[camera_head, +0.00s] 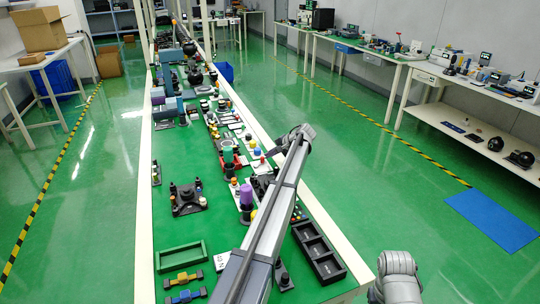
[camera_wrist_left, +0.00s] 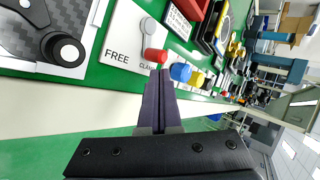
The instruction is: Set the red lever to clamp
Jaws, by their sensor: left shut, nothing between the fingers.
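The red lever (camera_wrist_left: 154,56) sits on a white plate (camera_wrist_left: 120,48) in the left wrist view. Its grey arm runs from a round pivot to the red grip. The plate reads FREE on the left and CLAMP, partly covered, by the red grip. The lever's grip lies near the CLAMP word. My left gripper (camera_wrist_left: 158,76) is shut and empty, its fingertips right at the red grip; I cannot tell whether they touch. In the head view my left gripper (camera_head: 274,151) is small, over the right edge of the green table; the lever is not clear there.
Blue (camera_wrist_left: 180,72) and yellow (camera_wrist_left: 197,79) knobs stand just right of the lever. A black device with a round knob (camera_wrist_left: 64,48) lies left of the plate. The green table (camera_head: 195,232) is crowded along its right side. Its pale edge borders open floor.

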